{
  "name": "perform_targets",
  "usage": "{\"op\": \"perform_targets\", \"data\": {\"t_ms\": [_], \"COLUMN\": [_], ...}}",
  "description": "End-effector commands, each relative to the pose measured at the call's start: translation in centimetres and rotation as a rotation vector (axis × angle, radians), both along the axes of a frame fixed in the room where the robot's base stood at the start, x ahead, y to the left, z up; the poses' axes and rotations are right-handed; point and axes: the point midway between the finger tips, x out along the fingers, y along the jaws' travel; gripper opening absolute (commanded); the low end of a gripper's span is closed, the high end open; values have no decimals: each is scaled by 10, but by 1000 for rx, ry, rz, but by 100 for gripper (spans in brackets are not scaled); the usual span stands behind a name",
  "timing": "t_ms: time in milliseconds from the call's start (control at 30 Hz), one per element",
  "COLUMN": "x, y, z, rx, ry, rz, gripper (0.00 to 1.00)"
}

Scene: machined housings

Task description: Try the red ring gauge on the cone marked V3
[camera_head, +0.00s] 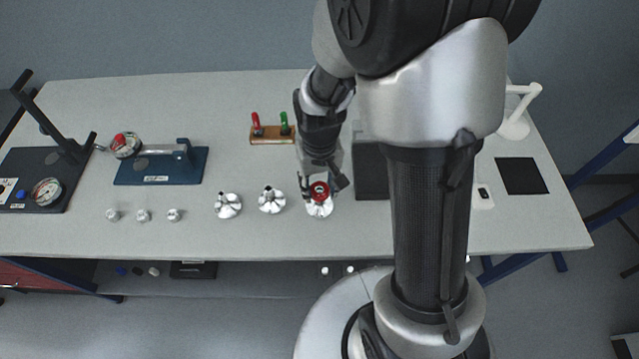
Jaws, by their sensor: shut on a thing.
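My gripper (321,188) points down over the front middle of the table, its fingers shut on the red ring gauge (319,191). The ring sits directly over the rightmost of three silver finned housings (319,209). Whether it touches that housing or hovers just above it I cannot tell. The other two housings, the middle one (272,200) and the left one (228,205), stand in a row to the left. No V3 mark is readable on any of them at this size. My fingers and the ring hide the top of the right housing.
Several small silver parts (143,215) stand farther left. A wooden rack (270,139) with a red and a green handled tool is behind. A blue fixture (160,166) and a dial gauge stand (48,192) are left. My arm hides part of the table (230,100) on the right.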

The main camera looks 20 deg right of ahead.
Motion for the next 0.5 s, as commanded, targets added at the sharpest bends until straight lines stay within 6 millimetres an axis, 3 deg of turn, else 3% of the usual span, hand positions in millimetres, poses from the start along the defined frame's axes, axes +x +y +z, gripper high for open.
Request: {"op": "perform_targets", "data": {"t_ms": [500], "x": [0], "y": [0], "z": [-12], "rx": [0], "ry": [0], "rz": [0], "gripper": [12]}}
